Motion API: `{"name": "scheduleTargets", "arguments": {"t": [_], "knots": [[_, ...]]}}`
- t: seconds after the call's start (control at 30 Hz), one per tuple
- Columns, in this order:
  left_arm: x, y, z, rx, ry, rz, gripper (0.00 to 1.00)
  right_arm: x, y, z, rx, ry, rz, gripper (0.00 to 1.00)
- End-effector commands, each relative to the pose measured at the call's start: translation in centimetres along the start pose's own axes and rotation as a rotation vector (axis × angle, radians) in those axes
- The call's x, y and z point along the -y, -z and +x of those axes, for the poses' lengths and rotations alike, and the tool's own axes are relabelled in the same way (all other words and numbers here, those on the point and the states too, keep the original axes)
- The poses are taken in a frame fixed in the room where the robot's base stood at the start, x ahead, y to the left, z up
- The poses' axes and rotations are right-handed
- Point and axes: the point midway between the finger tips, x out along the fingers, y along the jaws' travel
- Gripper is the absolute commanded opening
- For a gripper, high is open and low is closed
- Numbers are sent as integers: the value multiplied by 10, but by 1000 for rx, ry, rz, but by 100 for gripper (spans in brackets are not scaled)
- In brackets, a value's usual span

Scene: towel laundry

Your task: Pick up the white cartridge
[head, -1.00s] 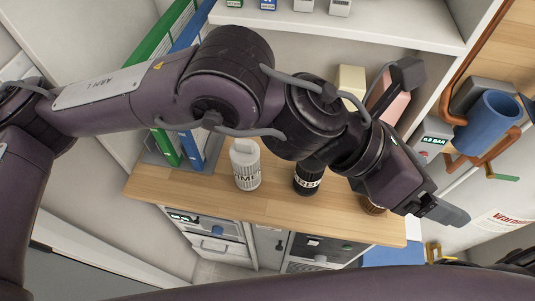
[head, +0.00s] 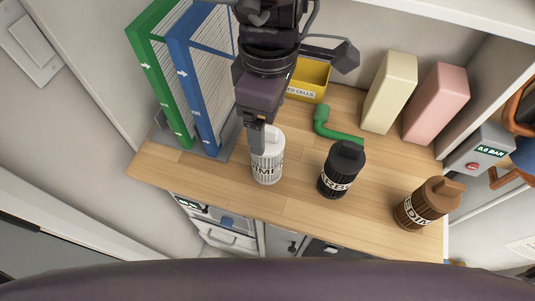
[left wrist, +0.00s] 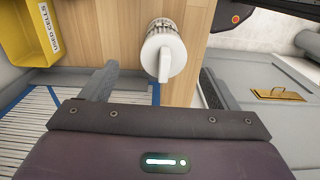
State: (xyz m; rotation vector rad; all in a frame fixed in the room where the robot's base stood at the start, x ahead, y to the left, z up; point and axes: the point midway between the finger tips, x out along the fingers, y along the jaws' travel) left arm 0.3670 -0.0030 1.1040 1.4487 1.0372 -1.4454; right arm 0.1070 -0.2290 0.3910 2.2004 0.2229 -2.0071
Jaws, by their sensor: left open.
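The white cartridge (head: 267,168) stands upright on the wooden worktop, with dark lettering on its side and a handle on top. My left gripper (head: 257,142) points down at its top in the head view and hides part of it. In the left wrist view the cartridge (left wrist: 164,48) lies ahead of the open fingers, its handle pointing into the gap. The fingers of my left gripper (left wrist: 156,86) stand wide apart with nothing held between them. My right gripper is not in view.
A black cartridge (head: 341,170) and a brown cartridge (head: 424,205) stand to the right. Green and blue binders (head: 190,85) stand at the left. A green handle-like part (head: 333,128) and a yellow bin (head: 308,80) lie behind. The worktop's front edge is close.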

Motion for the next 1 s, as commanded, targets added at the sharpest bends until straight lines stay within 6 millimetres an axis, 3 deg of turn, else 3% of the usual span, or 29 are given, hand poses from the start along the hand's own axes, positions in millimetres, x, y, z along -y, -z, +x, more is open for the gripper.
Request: {"name": "scheduleTargets", "arguments": {"t": [0.33,0.67,1.0], "knots": [[6,1,47,0,3,1,82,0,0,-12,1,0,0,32],[6,0,55,2,0,1,82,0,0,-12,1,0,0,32],[6,0,54,2,-1,1,37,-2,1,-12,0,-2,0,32]]}}
